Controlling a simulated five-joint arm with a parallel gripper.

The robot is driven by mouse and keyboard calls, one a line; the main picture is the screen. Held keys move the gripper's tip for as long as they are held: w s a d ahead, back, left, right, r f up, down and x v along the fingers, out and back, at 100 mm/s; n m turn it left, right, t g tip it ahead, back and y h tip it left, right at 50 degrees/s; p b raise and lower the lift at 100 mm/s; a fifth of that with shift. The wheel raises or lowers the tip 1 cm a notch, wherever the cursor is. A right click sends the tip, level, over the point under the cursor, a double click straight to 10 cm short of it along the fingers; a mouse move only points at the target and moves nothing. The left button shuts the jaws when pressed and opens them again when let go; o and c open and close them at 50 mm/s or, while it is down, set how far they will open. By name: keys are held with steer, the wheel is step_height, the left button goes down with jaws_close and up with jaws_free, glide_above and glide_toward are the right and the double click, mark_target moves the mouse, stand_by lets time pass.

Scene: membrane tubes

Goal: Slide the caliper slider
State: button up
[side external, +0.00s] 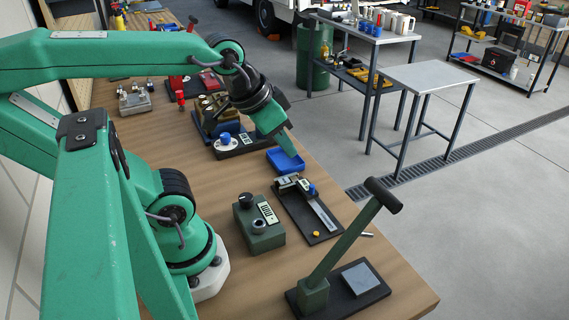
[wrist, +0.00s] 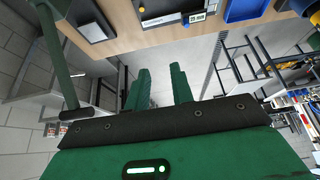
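The caliper (side external: 322,214) lies on a black board (side external: 290,212) on the wooden bench. Its silver beam runs along the board, and its slider with a blue knob (side external: 311,190) is near the far end. A small yellow button (side external: 316,234) sits at the near end. My gripper (side external: 290,152) is above the blue tray, beyond the caliper's far end. In the wrist view its fingers (wrist: 162,78) are apart with nothing between them.
A blue tray (side external: 274,162) lies just beyond the caliper. A tall lever press (side external: 345,245) rises at the near right. A block with a blue knob (side external: 224,138) is farther back. The bench edge is close on the right.

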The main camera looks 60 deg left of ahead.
steer(key=shift+o, duration=1)
steer(key=shift+w, duration=0.1)
steer(key=n+g, duration=0.6)
steer(key=n, duration=0.1)
glide_above(312, 185)
steer(key=shift+d+f, duration=0.1)
steer(key=shift+f, duration=6.2)
steer(key=shift+f, duration=0.1)
steer(key=shift+f, duration=3.8)
jaws_close()
